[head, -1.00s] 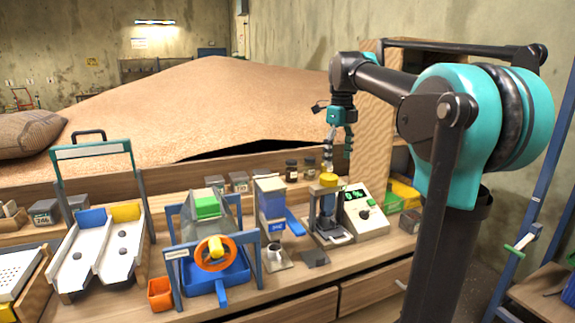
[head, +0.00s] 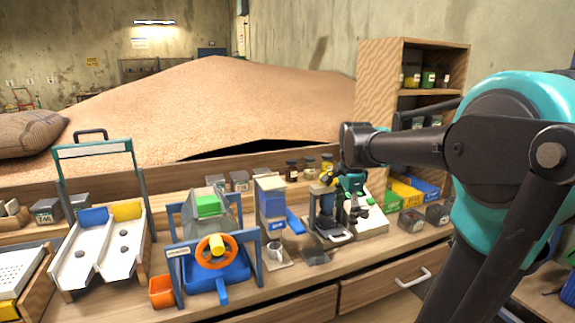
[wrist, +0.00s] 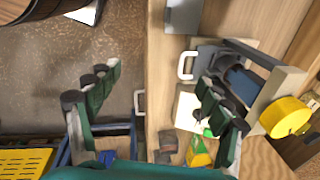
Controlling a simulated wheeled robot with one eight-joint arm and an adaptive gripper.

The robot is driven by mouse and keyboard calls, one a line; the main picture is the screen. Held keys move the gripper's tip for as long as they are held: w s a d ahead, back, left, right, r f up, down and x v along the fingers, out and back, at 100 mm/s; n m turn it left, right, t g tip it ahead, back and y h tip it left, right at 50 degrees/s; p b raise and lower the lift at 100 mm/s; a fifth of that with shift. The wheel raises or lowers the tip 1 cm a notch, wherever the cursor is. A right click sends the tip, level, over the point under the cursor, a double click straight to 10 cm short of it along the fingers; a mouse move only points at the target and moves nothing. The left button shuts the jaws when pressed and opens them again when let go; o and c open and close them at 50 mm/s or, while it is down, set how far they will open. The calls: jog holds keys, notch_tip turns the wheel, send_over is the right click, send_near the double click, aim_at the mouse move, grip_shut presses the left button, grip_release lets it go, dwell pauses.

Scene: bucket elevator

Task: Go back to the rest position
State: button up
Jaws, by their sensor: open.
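My gripper (head: 351,214) is open, with nothing between its fingers. In the head view it points down in front of the cream meter box (head: 373,222), beside the small press-like stand (head: 328,222), and hides part of both. In the wrist view the fingers (wrist: 157,92) are spread wide, with the bench edge and floor below. The stand's yellow knob (wrist: 286,117) is close to the right finger in that view; I cannot tell whether they touch. My arm reaches in from the right of the head view.
Yellow and blue bins (head: 405,193) and small dark boxes (head: 411,221) stand right of the meter. A wooden shelf (head: 378,75) rises behind my arm. The blue hopper stand (head: 271,205) and the orange-wheeled bucket elevator (head: 216,253) are to the left. A drawer handle (head: 412,277) sticks out in front.

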jog(key=s+d+f+n+t, duration=0.2)
jog(key=s+f+n, duration=1.3)
jog(key=s+f, duration=0.2)
notch_tip(320, 180, down, 2)
jog(key=shift+f, duration=0.2)
jog(key=shift+a, duration=0.1)
dwell(0.9)
